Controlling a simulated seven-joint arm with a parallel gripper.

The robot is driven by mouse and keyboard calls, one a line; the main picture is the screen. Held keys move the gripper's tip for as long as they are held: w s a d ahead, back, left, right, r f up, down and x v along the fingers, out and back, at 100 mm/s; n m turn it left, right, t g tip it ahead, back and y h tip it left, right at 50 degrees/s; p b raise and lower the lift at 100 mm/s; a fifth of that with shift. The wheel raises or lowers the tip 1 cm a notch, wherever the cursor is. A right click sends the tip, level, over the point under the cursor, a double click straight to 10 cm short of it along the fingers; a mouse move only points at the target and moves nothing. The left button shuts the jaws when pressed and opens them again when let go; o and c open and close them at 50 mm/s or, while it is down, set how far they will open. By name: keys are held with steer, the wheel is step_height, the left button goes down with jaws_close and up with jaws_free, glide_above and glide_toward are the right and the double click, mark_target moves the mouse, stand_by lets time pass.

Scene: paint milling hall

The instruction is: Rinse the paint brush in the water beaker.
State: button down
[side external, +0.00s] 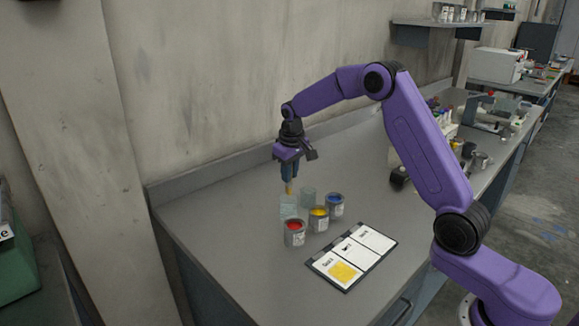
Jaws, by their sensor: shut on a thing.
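My gripper (289,178) points straight down and is shut on the paint brush (289,190). Only the brush's short yellowish lower end shows below the fingers; the rest is hidden. A clear glass beaker (289,209) stands directly below the brush, with a pale bluish tint. The brush end is at about the height of its rim; I cannot tell whether it is just inside or above. A second clear beaker (308,197) stands just behind and to the right. I cannot make out the water level in either.
Open cans of red (294,234), yellow (319,221) and blue paint (335,206) stand close in front and right of the beakers. A three-panel card (351,258) has a yellow patch on its nearest panel. The bench's left side is clear; a wall runs behind.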

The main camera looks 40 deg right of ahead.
mark_target(290, 192)
steer(key=shift+f, duration=3.35)
steer(key=shift+s, duration=0.25)
steer(key=shift+w, duration=0.25)
steer(key=shift+w, duration=0.25)
steer(key=shift+s, duration=0.15)
steer(key=shift+s, duration=0.3)
